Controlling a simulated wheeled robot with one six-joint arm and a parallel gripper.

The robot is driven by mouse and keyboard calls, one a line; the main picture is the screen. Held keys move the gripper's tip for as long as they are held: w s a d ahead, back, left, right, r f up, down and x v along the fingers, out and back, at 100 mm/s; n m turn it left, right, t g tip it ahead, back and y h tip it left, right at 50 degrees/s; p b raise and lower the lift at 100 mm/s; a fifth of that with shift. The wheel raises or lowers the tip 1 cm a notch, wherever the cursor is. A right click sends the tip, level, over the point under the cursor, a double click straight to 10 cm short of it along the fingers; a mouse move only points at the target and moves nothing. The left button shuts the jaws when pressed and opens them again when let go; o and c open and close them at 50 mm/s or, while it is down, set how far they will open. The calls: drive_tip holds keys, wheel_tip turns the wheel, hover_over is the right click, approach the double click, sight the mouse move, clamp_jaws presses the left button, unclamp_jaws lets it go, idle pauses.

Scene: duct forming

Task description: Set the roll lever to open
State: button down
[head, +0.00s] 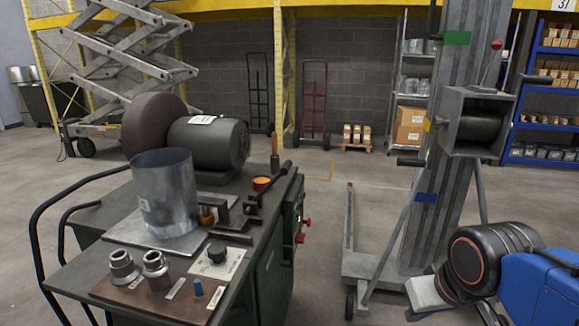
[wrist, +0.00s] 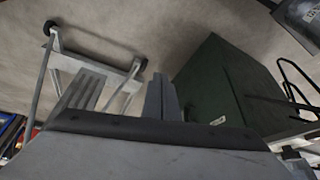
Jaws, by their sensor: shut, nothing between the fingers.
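No part in view is labelled legibly as the roll lever. In the head view, a thin lever with a red ball knob (head: 497,44) rises from a grey housing around a dark roller (head: 480,125) on the column. On the bench, a brown-handled lever (head: 275,150) stands upright beside a dark bar mechanism (head: 262,190). I cannot tell which is the roll lever, or its setting. My gripper (wrist: 161,98) shows in the wrist view, fingers together and empty, touching nothing visible. My arm is at the head view's lower right, apart from the bench.
The bench (head: 85,218) carries a motor (head: 208,143), a sheet-metal cylinder (head: 165,195) and a control panel (head: 170,285). The grey column (head: 425,195) stands on splayed legs to its right. Open floor (head: 320,240) lies between them. The green cabinet (wrist: 215,80) shows in the wrist view.

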drive_tip(key=c, duration=1.8)
unclamp_jaws()
drive_tip(key=shift+w+r, duration=0.15)
drive_tip(key=shift+r, duration=0.05)
drive_tip(key=shift+o, duration=0.9)
drive_tip(key=w+a+r+m, duration=0.1)
drive_tip(key=w+a+r, duration=0.2)
drive_tip(key=w+r, duration=0.4)
drive_tip(key=w+a+r, duration=0.4)
drive_tip(key=w+r, duration=0.4)
drive_tip(key=r, duration=0.3)
drive_tip(key=shift+w+m+y, duration=0.2)
drive_tip(key=shift+m+y, duration=0.1)
drive_tip(key=shift+m, duration=0.1)
wheel_tip(320, 180, up, 14)
drive_tip(key=m, duration=0.2)
hover_over(288, 163)
drive_tip(key=s+d, duration=0.1)
drive_tip(key=s, duration=0.6)
drive_tip(key=x, duration=1.7)
drive_tip(key=shift+w+a+f, duration=0.1)
drive_tip(key=shift+w+f, duration=0.1)
drive_tip(key=shift+w, duration=0.25)
drive_tip(key=shift+c, duration=0.2)
clamp_jaws()
